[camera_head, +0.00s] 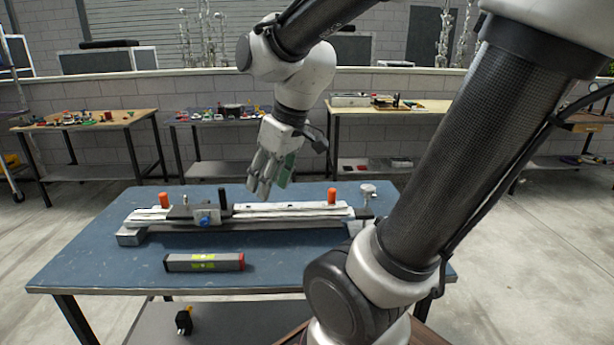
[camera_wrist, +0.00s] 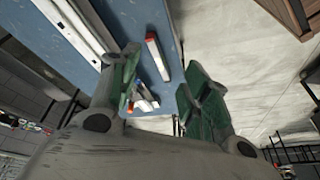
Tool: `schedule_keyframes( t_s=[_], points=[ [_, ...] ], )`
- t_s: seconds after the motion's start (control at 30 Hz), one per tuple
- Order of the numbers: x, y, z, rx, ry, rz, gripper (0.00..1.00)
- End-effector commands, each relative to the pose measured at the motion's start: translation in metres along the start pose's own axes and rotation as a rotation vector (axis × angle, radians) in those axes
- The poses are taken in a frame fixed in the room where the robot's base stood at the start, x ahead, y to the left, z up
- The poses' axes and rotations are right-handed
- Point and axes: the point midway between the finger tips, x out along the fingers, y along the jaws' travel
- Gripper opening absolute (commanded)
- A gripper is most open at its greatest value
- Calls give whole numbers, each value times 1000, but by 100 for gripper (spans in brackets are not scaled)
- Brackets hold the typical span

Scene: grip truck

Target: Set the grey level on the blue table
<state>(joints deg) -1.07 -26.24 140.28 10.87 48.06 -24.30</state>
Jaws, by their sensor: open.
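The grey level (camera_head: 204,262) lies flat on the blue table (camera_head: 110,272), near its front edge, with a yellow-green label and a red right end. In the wrist view a grey bar with a red end (camera_wrist: 157,60), which looks like the level, lies along the table edge beyond my fingers. My gripper (camera_head: 268,190) is open and empty, its green-padded fingers pointing down over the back of the table, above and apart from the level. The open fingers also show in the wrist view (camera_wrist: 155,92).
A long metal rail fixture (camera_head: 265,213) with orange knobs lies across the table behind the level. A small white and reddish thing (camera_wrist: 145,103) shows between my fingers, unclear. Side benches (camera_head: 85,120) with clutter stand along the wall. The table's front left is clear.

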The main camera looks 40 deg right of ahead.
Motion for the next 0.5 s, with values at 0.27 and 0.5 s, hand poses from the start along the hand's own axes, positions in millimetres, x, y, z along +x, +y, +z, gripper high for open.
schedule_keyframes(
  t_s=[0.27,0.5],
  points=[
    [-48,9,67,277,28,138,47],
    [-52,10,74,316,32,155,47]
  ],
)
